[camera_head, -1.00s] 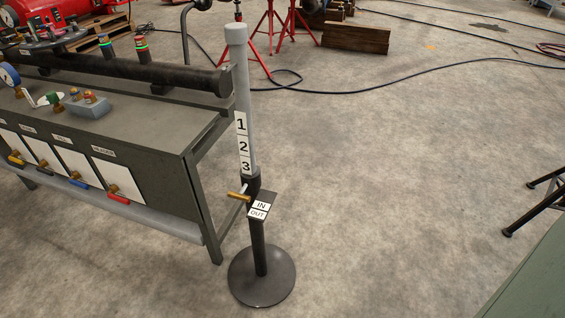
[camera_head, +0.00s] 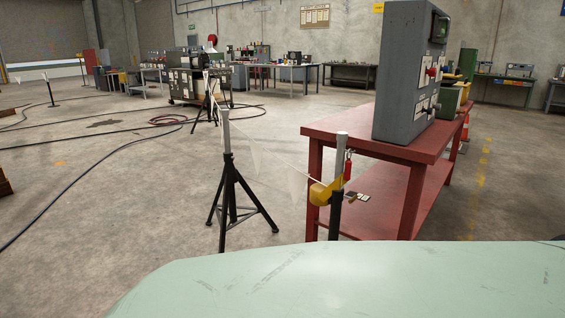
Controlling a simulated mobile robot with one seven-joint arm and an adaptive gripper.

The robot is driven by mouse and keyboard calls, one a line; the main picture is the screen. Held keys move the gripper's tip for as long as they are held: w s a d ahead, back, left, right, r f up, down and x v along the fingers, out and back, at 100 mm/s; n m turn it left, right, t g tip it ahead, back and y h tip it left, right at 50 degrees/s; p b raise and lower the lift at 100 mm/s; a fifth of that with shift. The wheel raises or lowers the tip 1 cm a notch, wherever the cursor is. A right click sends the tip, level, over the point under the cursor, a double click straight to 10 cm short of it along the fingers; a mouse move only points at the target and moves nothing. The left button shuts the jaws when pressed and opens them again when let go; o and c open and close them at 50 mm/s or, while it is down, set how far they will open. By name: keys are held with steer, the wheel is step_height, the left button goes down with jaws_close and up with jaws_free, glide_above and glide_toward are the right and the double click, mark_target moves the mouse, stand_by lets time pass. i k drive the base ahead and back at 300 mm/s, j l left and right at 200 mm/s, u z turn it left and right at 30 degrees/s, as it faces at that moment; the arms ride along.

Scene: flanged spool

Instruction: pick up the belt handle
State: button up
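A yellow rounded piece (camera_head: 322,193) sits beside the top of a short grey-topped post (camera_head: 341,150), near the left front corner of a red workbench. A thin pale line with faint white pennants (camera_head: 295,183) runs from it up to a grey post on a black tripod stand (camera_head: 229,190). I cannot tell for sure which part is the belt handle; the yellow piece is the likeliest thing in view. A small red item (camera_head: 347,166) hangs at the post. My gripper is not in view.
The red workbench (camera_head: 390,150) carries a grey control cabinet (camera_head: 405,70) on the right. Black cables (camera_head: 75,180) lie on the concrete floor at left. Workbenches line the back wall. Open floor (camera_head: 130,215) lies left of the tripod.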

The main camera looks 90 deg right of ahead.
mark_target(348, 167)
steer(key=z, duration=3.05)
steer(key=i+l+u, duration=0.1)
steer(key=u, duration=0.35)
steer(key=l+u, duration=0.15)
steer(key=u, duration=0.35)
steer(key=i+l+u, duration=0.2)
steer(key=l, duration=0.15)
steer(key=l+u, duration=0.2)
steer(key=l, duration=0.2)
steer(key=i+l+u, duration=0.2)
steer(key=l, duration=0.2)
steer(key=l+u, duration=0.15)
steer(key=l, duration=0.45)
steer(key=l+u, duration=0.15)
steer(key=l, duration=0.5)
steer(key=k+l, duration=0.1)
steer(key=l, duration=1.15)
steer(key=k+l+z, duration=0.15)
steer(key=l, duration=0.2)
steer(key=k+l+z, duration=0.15)
steer(key=l, duration=0.2)
steer(key=k+l+z, duration=0.15)
steer(key=l, duration=0.2)
steer(key=i, duration=0.05)
